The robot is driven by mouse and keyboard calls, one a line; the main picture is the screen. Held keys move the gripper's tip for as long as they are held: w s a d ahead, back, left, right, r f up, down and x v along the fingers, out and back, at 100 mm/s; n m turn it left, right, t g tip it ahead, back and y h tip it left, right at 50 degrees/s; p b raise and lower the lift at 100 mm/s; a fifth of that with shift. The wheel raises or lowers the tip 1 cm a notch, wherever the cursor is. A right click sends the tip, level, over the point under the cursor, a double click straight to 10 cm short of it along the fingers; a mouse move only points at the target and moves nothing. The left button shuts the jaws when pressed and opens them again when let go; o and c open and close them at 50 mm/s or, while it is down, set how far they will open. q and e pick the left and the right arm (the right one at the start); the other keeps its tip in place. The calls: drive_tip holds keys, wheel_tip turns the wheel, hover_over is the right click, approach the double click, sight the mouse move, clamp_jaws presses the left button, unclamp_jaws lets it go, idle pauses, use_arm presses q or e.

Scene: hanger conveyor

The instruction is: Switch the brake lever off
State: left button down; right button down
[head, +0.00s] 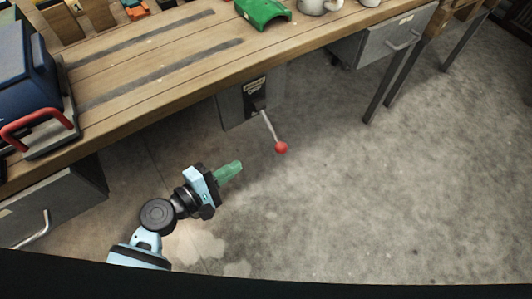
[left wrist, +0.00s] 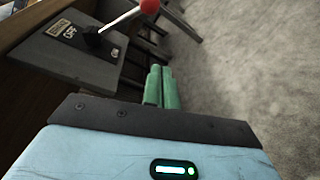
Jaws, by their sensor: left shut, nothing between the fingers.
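The brake lever (head: 271,129) is a grey rod with a red ball knob (head: 281,148). It sticks out from a dark labelled plate on a grey box (head: 238,108) under the workbench edge and slants down to the right. In the left wrist view the lever (left wrist: 118,20), its red knob (left wrist: 149,6) and the box plate (left wrist: 68,52) are at the top left. My left gripper (head: 236,166), with green fingers, is shut and empty. It is apart from the lever, below and left of the knob in the head view. My right gripper is not in view.
The wooden workbench (head: 150,100) runs across above the lever. A blue machine with a red handle (head: 35,125) stands on its left end; a green part (head: 262,12) and mugs (head: 318,5) are at the back. Grey drawers (head: 385,50) hang at right. The floor around the gripper is clear.

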sight(272, 131)
use_arm(q)
drive_tip(key=shift+w+r+n+t+h+b, duration=0.15)
drive_tip(key=shift+w+r+n+h+b, duration=0.1)
drive_tip(key=shift+w, duration=0.25)
drive_tip(key=shift+w+r+n+t+h+b, duration=0.15)
drive_tip(key=shift+w+r+h+b, duration=0.1)
drive_tip(key=shift+w, duration=0.25)
drive_tip(key=r+b+x, duration=0.1)
drive_tip(key=x, duration=0.9)
drive_tip(key=s, duration=0.1)
drive_tip(key=s+d+p, duration=0.1)
drive_tip(key=s, duration=0.1)
drive_tip(key=shift+s+d+r, duration=0.15)
drive_tip(key=shift+d+r, duration=0.15)
drive_tip(key=shift+r, duration=0.05)
